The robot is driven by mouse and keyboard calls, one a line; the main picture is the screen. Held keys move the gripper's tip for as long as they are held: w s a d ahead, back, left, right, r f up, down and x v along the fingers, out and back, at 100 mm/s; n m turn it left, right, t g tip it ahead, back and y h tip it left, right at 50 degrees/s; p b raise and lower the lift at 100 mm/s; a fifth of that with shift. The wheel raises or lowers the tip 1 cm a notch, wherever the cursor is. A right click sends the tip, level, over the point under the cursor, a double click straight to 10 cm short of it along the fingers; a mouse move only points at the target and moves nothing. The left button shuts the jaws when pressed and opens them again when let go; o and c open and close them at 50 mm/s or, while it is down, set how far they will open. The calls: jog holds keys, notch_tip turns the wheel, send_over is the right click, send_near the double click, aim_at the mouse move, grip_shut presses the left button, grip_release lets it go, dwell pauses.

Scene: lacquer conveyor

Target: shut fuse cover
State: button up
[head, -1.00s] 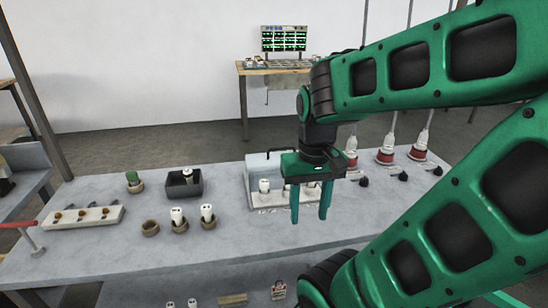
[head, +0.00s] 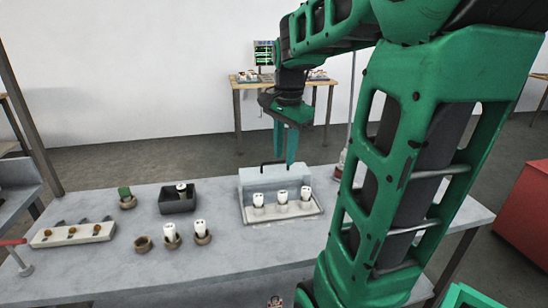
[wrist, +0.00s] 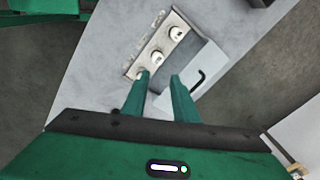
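The fuse cover (head: 262,181) is a pale see-through panel with a black handle (head: 273,164). It stands raised at the back of the fuse base (head: 278,219), which holds white fuses (head: 282,197). My gripper (head: 286,148) is open and empty, pointing down above the cover near its handle in the head view. In the wrist view, the fuse cover (wrist: 207,66) and its black handle (wrist: 196,78) lie just right of my gripper (wrist: 160,77). The fingers are apart, and I see no contact with the handle. The left finger hides part of the fuse row.
Left on the grey table (head: 105,263) are a black bin (head: 178,204), small round cups (head: 143,244) with white fuses in some, and a pale strip (head: 72,235) with several knobs. My arm hides the table's right part. The front middle is clear.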

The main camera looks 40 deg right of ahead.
aim_at(277, 162)
jog(key=w+d+r+m, duration=0.3)
jog(key=w+d+m, duration=0.25)
jog(key=w, duration=0.25)
jog(key=shift+m+t, duration=0.25)
jog(key=shift+t, duration=0.05)
jog(key=f, duration=0.3)
jog(key=w+f, duration=0.1)
jog(key=f, duration=0.3)
jog(key=d+f, duration=0.1)
jog(key=f, duration=0.2)
jog(key=shift+w+f, duration=0.25)
grip_shut()
jog(key=shift+r, duration=0.1)
dwell(0.4)
